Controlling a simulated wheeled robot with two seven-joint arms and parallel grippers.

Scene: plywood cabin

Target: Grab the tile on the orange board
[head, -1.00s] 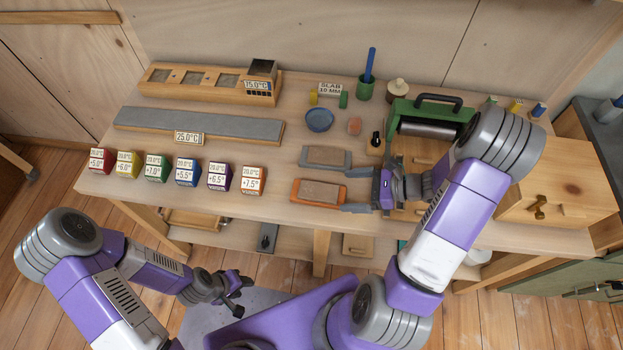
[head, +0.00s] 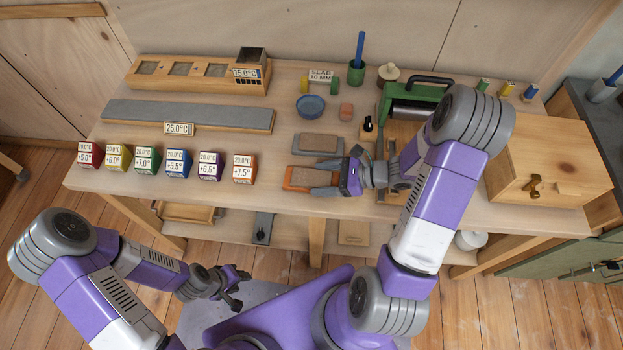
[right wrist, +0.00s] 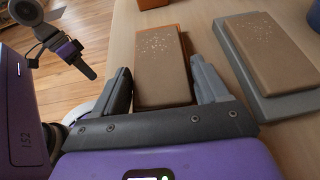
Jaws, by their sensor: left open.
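The brown speckled tile (head: 301,176) lies on the orange board (head: 291,185) near the table's front edge. In the right wrist view, the tile (right wrist: 163,62) lies between the fingers of my right gripper (right wrist: 163,86), with the orange board's edge (right wrist: 186,42) showing beside it. My right gripper (head: 325,177) is open, one finger on each side of the tile's near end. Whether a finger touches the tile is hard to tell. My left gripper (head: 238,289) is open and empty, low in front of the table.
A grey board (head: 304,151) with a similar tile (head: 319,142) lies just behind the orange board. Several coloured blocks (head: 178,163) line the front left.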

